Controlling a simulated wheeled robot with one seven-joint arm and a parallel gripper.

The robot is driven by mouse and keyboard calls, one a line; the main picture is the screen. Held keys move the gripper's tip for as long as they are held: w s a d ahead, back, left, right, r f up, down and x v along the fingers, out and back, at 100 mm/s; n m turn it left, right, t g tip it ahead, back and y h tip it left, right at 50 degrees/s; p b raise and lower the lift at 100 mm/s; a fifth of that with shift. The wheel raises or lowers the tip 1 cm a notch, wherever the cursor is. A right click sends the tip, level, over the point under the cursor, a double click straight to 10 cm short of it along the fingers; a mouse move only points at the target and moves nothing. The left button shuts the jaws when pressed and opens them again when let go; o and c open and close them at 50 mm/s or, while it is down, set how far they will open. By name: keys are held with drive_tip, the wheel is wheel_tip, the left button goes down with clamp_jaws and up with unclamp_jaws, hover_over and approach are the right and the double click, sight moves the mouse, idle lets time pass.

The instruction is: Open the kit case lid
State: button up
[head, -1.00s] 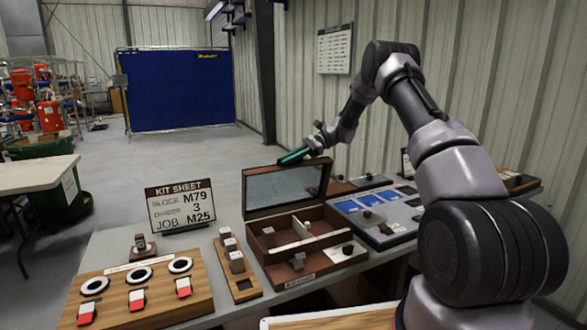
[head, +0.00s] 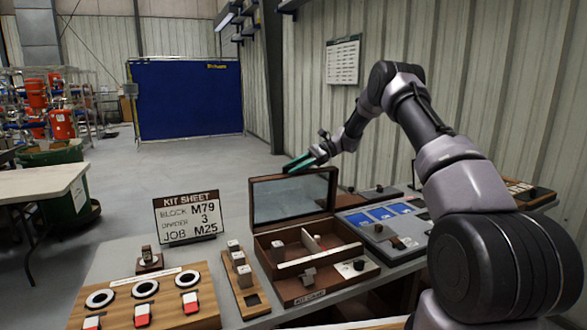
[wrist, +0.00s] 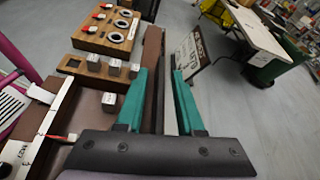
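The kit case (head: 312,292) is a brown wooden box on the bench, with its lid (head: 292,201) raised and standing up at the back edge. The lid has a brown frame and a grey inner panel. My gripper (head: 298,163) is at the lid's top edge, its teal fingers pointing left. In the wrist view my gripper (wrist: 168,85) has its fingers apart, with the lid's brown edge (wrist: 153,50) seen between and beside them. I cannot tell whether a finger touches the lid. Blocks and a pale divider lie inside the case.
A kit sheet sign (head: 188,218) stands left of the lid. A wooden block tray (head: 252,300) and a board with rings (head: 165,318) lie left of the case. A grey panel with blue areas (head: 385,232) lies to its right.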

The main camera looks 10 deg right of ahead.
idle(0.3)
wheel_tip(320, 180, up, 4)
hover_over(320, 170)
drive_tip(key=shift+a, duration=0.1)
drive_tip(key=shift+s+r, duration=0.1)
